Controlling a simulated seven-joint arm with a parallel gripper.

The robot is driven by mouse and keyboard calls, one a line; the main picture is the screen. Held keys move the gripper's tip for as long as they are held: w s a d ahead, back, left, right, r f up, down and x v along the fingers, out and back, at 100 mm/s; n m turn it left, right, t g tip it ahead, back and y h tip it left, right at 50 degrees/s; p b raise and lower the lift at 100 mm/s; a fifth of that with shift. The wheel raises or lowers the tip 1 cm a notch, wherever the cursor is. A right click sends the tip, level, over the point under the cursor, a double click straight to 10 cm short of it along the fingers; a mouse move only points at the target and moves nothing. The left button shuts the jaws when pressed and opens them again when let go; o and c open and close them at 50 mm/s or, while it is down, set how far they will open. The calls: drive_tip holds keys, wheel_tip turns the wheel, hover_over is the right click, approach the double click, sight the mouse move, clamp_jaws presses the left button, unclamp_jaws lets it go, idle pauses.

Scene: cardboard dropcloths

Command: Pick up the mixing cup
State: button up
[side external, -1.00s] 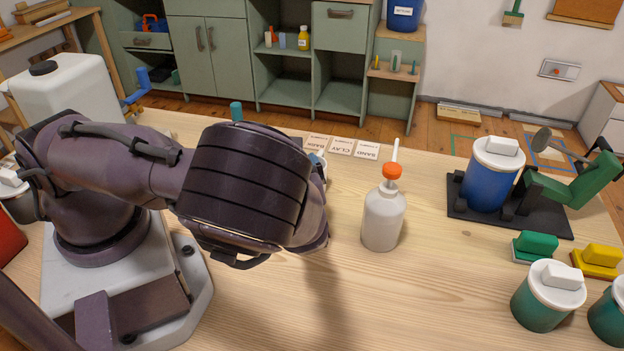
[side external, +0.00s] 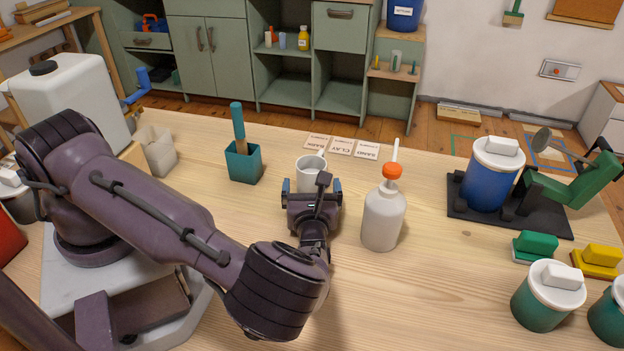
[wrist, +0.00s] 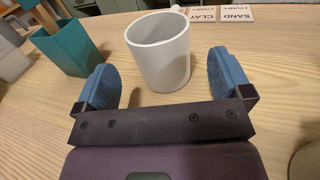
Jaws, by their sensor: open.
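The mixing cup (side external: 311,171) is a white-grey cup standing upright on the wooden table, in front of the label cards. In the wrist view the cup (wrist: 161,60) is empty as far as I can see inside, and stands just beyond and between my fingertips. My gripper (side external: 312,188) is open, with its blue finger pads on either side of the cup's near side. In the wrist view my gripper (wrist: 164,85) shows a clear gap between each pad and the cup. In the side view my gripper hides the cup's lower part.
A white pump bottle (side external: 383,218) with an orange collar stands close to the right of my gripper. A teal holder (side external: 243,163) with a handled tool stands to the left. Cards (side external: 341,146) lie behind the cup. A blue canister (side external: 489,181) stands farther right.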

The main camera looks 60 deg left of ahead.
sight(311, 164)
drive_tip(key=x, duration=0.5)
drive_tip(key=shift+w+a, duration=0.2)
drive_tip(key=shift+a, duration=0.15)
drive_tip(key=shift+c, duration=0.5)
drive_tip(key=c, duration=1)
